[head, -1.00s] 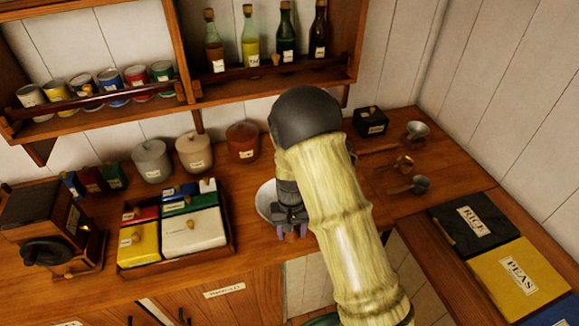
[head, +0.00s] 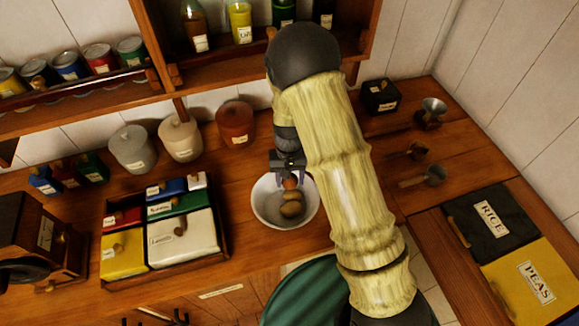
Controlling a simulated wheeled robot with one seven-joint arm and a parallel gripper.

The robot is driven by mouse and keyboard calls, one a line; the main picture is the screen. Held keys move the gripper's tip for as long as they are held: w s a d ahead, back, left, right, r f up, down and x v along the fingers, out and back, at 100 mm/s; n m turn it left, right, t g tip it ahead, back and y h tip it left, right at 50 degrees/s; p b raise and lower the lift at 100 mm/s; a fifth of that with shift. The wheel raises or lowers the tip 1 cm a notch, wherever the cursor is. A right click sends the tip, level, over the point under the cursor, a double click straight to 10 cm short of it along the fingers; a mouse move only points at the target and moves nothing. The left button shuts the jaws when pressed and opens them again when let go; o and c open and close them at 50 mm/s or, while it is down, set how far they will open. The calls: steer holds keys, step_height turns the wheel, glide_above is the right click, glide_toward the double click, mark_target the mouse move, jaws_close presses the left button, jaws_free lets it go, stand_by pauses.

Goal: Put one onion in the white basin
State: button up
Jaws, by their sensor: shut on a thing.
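The white basin (head: 262,211) stands on the wooden counter in the middle of the head view, partly behind my arm. My gripper (head: 290,180) points down over the basin. Its fingers are shut on a small reddish-brown onion (head: 290,183), mostly hidden between them. Just below it, brown rounded things (head: 291,209) show inside the basin; I cannot tell whether they are onions. I cannot tell whether the held onion touches them.
Left of the basin is a wooden tray (head: 224,262) of labelled boxes. Lidded canisters (head: 236,125) stand behind. Metal scoops (head: 431,176) lie to the right. A bottle shelf (head: 215,78) hangs above.

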mark_target(290, 189)
steer(key=shift+s, duration=0.1)
steer(key=shift+f+b, duration=2.25)
steer(key=shift+f, duration=0.75)
steer(key=o, duration=1.1)
